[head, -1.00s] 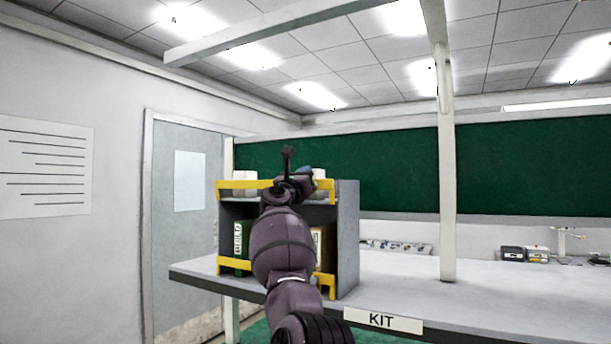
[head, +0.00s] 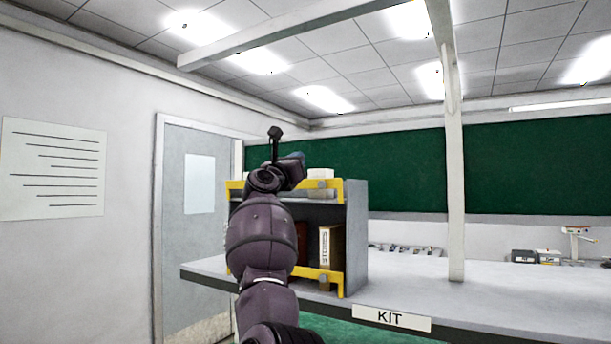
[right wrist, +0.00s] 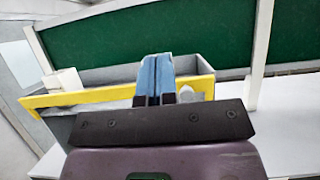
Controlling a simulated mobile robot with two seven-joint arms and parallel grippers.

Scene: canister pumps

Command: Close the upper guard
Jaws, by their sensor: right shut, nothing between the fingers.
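The upper guard (head: 328,190) is a yellow bar with end plates along the front of the top of a small grey shelf unit. In the right wrist view the upper guard (right wrist: 85,97) runs across the picture, slightly tilted. My right gripper (head: 298,157) is at the height of the guard in the head view, and my arm hides part of the bar. In the right wrist view its blue fingers (right wrist: 156,76) are shut together and empty, overlapping the bar. I cannot tell whether they touch it. My left gripper is not in view.
The grey shelf unit (head: 356,235) stands on the bench (head: 475,300) marked KIT. White boxes (head: 320,176) sit on its top level. A lower yellow guard (head: 325,276) crosses its base, before upright boxes (head: 330,247). A white post (head: 455,180) rises to the right.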

